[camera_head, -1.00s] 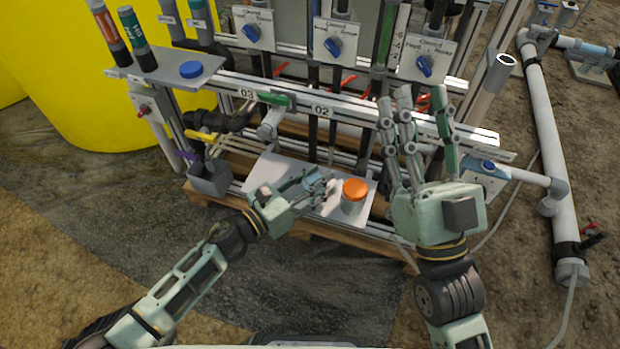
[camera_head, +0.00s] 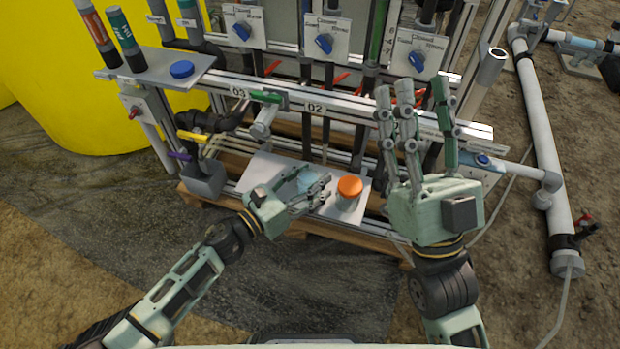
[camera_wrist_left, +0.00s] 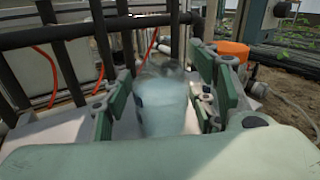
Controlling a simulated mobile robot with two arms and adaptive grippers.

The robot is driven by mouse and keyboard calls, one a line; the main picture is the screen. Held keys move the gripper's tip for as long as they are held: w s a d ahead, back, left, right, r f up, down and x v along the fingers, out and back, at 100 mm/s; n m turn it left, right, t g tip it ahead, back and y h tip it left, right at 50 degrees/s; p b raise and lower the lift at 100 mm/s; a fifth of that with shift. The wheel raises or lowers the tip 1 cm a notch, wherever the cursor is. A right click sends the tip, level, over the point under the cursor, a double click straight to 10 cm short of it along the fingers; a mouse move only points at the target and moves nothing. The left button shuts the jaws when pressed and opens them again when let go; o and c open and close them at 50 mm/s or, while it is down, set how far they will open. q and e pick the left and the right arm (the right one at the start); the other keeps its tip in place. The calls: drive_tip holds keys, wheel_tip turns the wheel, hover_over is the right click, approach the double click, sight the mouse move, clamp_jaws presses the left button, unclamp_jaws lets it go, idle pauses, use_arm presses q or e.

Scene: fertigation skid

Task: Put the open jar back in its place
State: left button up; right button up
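The open jar (camera_head: 306,182), pale blue and see-through with no lid, is upright at the metal tray (camera_head: 258,172) on the skid's front. In the left wrist view the jar (camera_wrist_left: 163,105) is between the fingers of my left gripper (camera_wrist_left: 165,85). The fingers are close on both sides; I cannot tell whether they press on it. The jar's base is hidden. In the head view my left gripper (camera_head: 312,184) reaches around the jar from the left. My right gripper (camera_head: 415,105) is raised, fingers up and apart, empty.
A jar with an orange lid (camera_head: 350,187) stands on the tray just right of the open jar. A blue lid (camera_head: 181,69) lies on the upper left shelf beside two probes. Pipes and rails rise behind the tray.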

drive_tip(key=shift+w, duration=0.1)
use_arm(q)
drive_tip(key=p+v, duration=0.1)
drive_tip(key=v, duration=1)
drive_tip(key=s+a+r+m+t+y, duration=0.1)
drive_tip(key=r+m+t+y, duration=0.1)
drive_tip(key=r+m, duration=0.8)
drive_tip(key=s+a+r+m+t+y, duration=0.1)
drive_tip(key=a+r+m+t+y, duration=0.1)
drive_tip(key=r+m+t, duration=0.3)
drive_tip(key=s+a+r+m+t+y, duration=0.1)
drive_tip(key=r+m+t+y, duration=0.2)
drive_tip(key=r+m, duration=1.1)
drive_tip(key=shift+a+r+m+t, duration=0.35)
drive_tip(key=shift+m+t, duration=0.15)
use_arm(e)
drive_tip(key=w+f+g, duration=0.2)
drive_tip(key=f, duration=0.1)
drive_tip(key=w+f+g+h, duration=0.1)
drive_tip(key=shift+w+a+f, duration=0.2)
drive_tip(key=shift+w+f, duration=0.05)
drive_tip(key=shift+f, duration=0.1)
use_arm(q)
drive_tip(key=shift+f+y, duration=0.1)
drive_tip(key=shift+y, duration=0.2)
